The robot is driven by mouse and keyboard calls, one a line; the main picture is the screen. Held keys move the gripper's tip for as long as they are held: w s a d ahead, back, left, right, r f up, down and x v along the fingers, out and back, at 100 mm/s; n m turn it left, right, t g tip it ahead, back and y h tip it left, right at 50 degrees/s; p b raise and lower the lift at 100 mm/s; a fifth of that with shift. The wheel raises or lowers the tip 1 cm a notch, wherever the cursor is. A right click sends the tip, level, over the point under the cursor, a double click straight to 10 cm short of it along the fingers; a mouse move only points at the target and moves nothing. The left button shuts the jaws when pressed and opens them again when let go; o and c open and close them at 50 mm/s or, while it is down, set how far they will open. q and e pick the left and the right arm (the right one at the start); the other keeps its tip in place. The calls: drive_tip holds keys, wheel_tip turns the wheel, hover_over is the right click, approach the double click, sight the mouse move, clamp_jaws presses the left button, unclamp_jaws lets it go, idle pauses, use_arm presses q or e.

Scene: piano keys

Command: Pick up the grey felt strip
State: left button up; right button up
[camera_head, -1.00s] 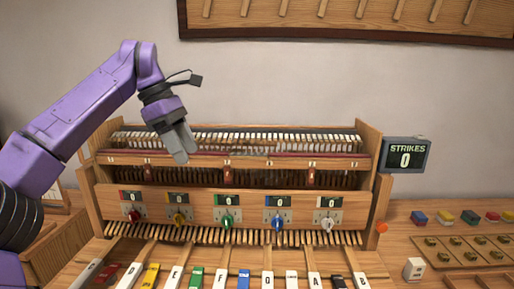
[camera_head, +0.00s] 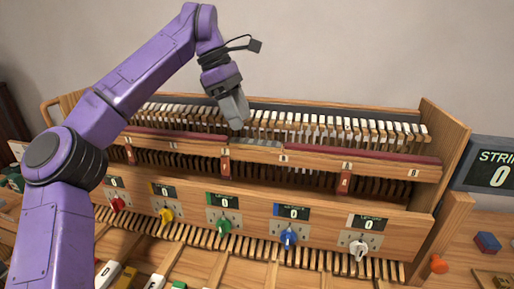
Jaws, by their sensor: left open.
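The grey felt strip (camera_head: 256,142) lies on the wooden rail in the middle of the piano action, between lengths of dark red felt. My left gripper (camera_head: 237,123) points down just above and behind the strip's left end. It is open, with its fingers nearly in line from this view, so the gap is hard to see. I cannot tell whether a fingertip touches the strip. Nothing shows between the fingers. My right gripper is out of view.
Rows of white-topped hammers (camera_head: 345,128) stand close behind the rail. Below it is a wooden panel with coloured knobs (camera_head: 224,226). A wooden end wall (camera_head: 446,150) and the strikes display (camera_head: 492,170) stand at the right.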

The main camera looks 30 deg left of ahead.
sight(255, 141)
use_arm(q)
drive_tip(key=x, duration=0.4)
drive_tip(key=w+x, duration=0.1)
drive_tip(key=x, duration=0.1)
drive_tip(key=shift+d+b, duration=0.3)
drive_tip(key=shift+b, duration=0.05)
clamp_jaws()
